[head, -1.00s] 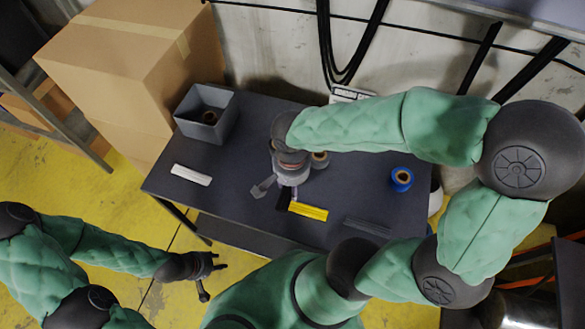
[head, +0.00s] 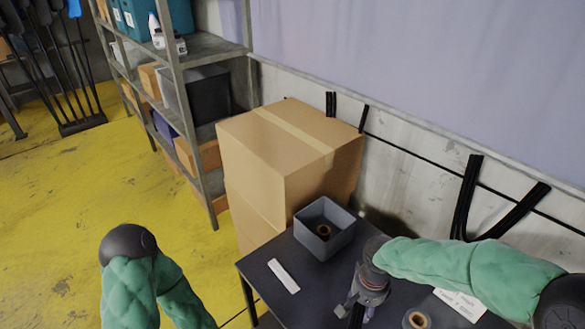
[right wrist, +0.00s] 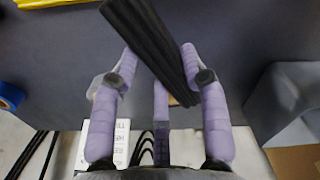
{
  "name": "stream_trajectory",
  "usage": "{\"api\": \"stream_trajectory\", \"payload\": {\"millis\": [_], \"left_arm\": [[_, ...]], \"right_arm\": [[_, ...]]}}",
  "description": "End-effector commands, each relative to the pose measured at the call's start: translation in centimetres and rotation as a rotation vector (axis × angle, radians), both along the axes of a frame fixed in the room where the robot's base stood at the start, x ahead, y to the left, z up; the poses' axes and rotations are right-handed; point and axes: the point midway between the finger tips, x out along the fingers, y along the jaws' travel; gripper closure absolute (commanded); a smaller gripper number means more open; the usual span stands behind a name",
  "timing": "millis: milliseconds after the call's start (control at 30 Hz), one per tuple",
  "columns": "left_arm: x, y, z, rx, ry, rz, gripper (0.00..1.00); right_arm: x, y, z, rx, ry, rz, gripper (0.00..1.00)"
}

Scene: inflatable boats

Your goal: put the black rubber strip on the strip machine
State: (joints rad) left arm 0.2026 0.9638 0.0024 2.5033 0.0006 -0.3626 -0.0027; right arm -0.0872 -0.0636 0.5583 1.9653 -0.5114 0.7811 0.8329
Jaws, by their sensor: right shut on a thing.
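My right gripper (head: 360,304) is over the dark table (head: 268,252), to the right of the grey bin. It is shut on the black rubber strip (right wrist: 150,45), which shows clearly in the right wrist view. The strip lies slantwise between the purple fingers (right wrist: 160,75) and sticks out past them toward the top left. In the head view only a small dark part of the strip shows, below the gripper. My left gripper is outside the head view; only part of that arm shows. I cannot make out the strip machine in these frames.
A grey bin (head: 339,240) holding a brown roll and a white strip (head: 283,276) are on the table. A large cardboard box (head: 255,165) stands behind at the left, beside a loaded shelf (head: 205,195). A yellow strip (right wrist: 60,3) and a blue roll (right wrist: 10,97) show in the wrist view.

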Motion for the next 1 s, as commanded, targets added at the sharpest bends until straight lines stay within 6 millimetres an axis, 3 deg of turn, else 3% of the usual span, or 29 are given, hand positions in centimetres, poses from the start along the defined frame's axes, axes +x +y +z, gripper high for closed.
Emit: {"api": "stream_trajectory", "payload": {"millis": [200,400,1000], "left_arm": [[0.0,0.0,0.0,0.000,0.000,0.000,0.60],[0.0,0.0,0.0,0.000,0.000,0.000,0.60],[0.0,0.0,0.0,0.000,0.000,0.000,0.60]], "right_arm": [[4.4,0.1,-3.3,0.001,0.004,0.210,0.96],[6.6,0.2,-5.2,0.003,0.002,0.328,0.96],[7.1,0.2,-5.7,0.003,0.000,0.361,0.96]]}}
